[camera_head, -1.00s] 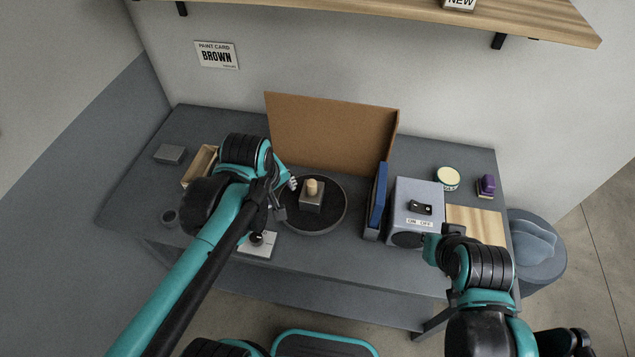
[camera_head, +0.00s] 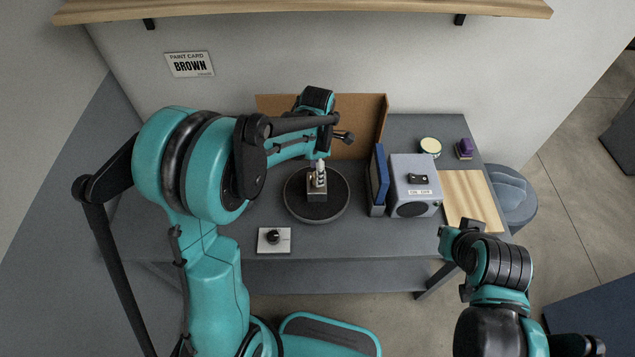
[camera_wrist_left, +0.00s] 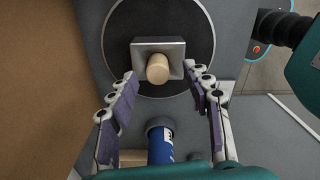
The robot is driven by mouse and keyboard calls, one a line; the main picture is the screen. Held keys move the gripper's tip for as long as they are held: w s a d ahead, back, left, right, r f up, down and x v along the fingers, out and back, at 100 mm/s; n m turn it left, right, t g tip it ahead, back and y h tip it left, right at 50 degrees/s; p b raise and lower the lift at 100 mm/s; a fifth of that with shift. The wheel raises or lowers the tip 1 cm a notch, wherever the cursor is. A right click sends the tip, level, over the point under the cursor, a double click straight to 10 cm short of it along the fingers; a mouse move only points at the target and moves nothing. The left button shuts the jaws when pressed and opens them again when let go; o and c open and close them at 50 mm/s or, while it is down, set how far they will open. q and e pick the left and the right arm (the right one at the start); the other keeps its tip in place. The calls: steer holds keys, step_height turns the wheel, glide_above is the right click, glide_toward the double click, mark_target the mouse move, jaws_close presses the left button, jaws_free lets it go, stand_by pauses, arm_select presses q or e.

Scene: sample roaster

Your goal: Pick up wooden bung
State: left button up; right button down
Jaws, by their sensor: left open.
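The wooden bung (camera_wrist_left: 157,69) is a pale, short cylinder standing on a square metal block (camera_wrist_left: 174,48). The block (camera_head: 317,197) sits on a round dark turntable (camera_head: 300,208) in the head view, where my left gripper (camera_head: 318,168) covers most of the bung. In the left wrist view my left gripper (camera_wrist_left: 159,72) is open, one finger towards each side of the bung, with a gap on both sides. I cannot tell the remaining height above it. My right arm shows at the lower right, but its fingers do not show.
A brown panel (camera_head: 365,125) stands behind the turntable. A control knob plate (camera_head: 275,240) lies in front. A blue cylinder (camera_wrist_left: 160,145) shows low in the wrist view.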

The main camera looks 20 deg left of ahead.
arm_select(q)
step_height(320, 180, down, 3)
steer(key=shift+w+a+f+b, duration=0.15)
steer(key=shift+f+b, duration=0.05)
steer(key=shift+b, duration=0.1)
jaws_close()
steer(key=shift+r, duration=0.1)
